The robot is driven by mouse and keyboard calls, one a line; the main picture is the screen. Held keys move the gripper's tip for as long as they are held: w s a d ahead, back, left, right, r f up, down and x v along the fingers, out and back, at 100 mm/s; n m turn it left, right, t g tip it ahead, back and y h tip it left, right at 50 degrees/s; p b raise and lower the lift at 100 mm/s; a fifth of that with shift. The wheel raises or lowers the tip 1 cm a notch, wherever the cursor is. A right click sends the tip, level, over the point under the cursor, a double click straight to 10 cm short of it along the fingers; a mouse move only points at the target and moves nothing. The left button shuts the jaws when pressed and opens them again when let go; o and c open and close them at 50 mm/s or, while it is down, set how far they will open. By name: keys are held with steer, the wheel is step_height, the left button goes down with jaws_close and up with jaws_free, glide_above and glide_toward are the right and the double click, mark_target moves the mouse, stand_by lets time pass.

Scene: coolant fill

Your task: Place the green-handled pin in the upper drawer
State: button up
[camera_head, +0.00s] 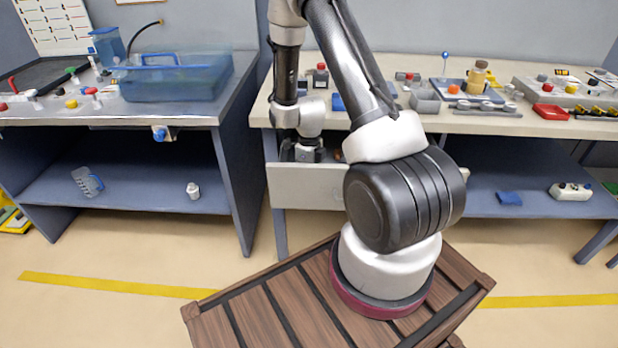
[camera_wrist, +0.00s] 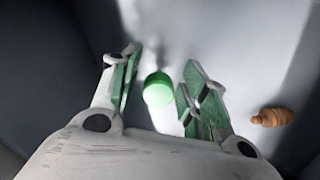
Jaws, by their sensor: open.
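The green-handled pin shows in the wrist view as a round green top (camera_wrist: 158,90), between the open fingers of my gripper (camera_wrist: 160,66). A gap shows on both sides of it, and its shaft is hidden. It appears to be inside the upper drawer, whose grey inner surface (camera_wrist: 235,45) fills the wrist view. In the head view the pulled-out drawer (camera_head: 303,188) shows its pale front under the right bench. My gripper (camera_head: 303,154) points down at the drawer there, and my arm covers the drawer's right part.
A small orange-tan turned piece (camera_wrist: 272,117) lies right of my gripper in the drawer. The right bench top (camera_head: 480,122) carries a grey bin (camera_head: 425,102), a red tray (camera_head: 550,112) and several small parts. A blue clear tank (camera_head: 180,80) stands on the left bench.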

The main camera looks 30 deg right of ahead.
step_height(320, 180, up, 24)
steer(key=s+a+n+t, duration=0.1)
steer(key=s+a+n, duration=0.15)
steer(key=n, duration=0.45)
steer(key=s+a+r+n+t, duration=0.1)
steer(key=s+r+n, duration=0.7)
steer(key=s+n, duration=0.2)
steer(key=s+a+r+n+t, duration=0.1)
steer(key=s+r+n+t, duration=0.1)
steer(key=s+r+n, duration=0.6)
steer(key=s+n, duration=0.3)
steer(key=n, duration=0.2)
steer(key=shift+a+r, duration=0.25)
steer(key=shift+a, duration=0.05)
